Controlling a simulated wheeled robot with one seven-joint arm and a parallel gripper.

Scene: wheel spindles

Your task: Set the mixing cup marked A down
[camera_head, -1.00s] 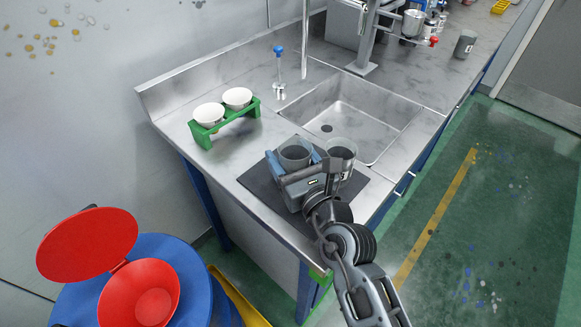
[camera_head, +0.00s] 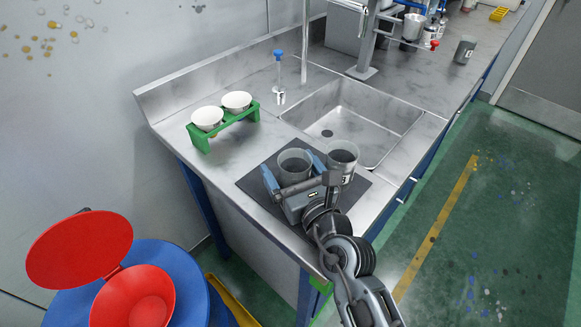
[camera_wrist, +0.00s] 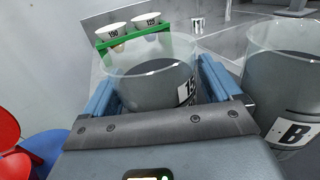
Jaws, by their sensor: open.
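A grey, see-through mixing cup (camera_head: 294,160) stands upright on the dark mat (camera_head: 360,188) at the counter's near corner. In the wrist view this cup (camera_wrist: 145,85) shows part of a label reading "15"; no letter A is visible on it. My gripper (camera_head: 292,170) is open, with one blue finger on each side of this cup. Whether a finger touches it I cannot tell. A second cup, marked B (camera_head: 343,157), stands just right of the right finger; its label is clear in the wrist view (camera_wrist: 288,92).
A green rack (camera_head: 226,124) with two white cups stands behind on the left. The sink (camera_head: 360,125) lies behind the mat. A red-lidded blue bin (camera_head: 180,275) is on the floor at left.

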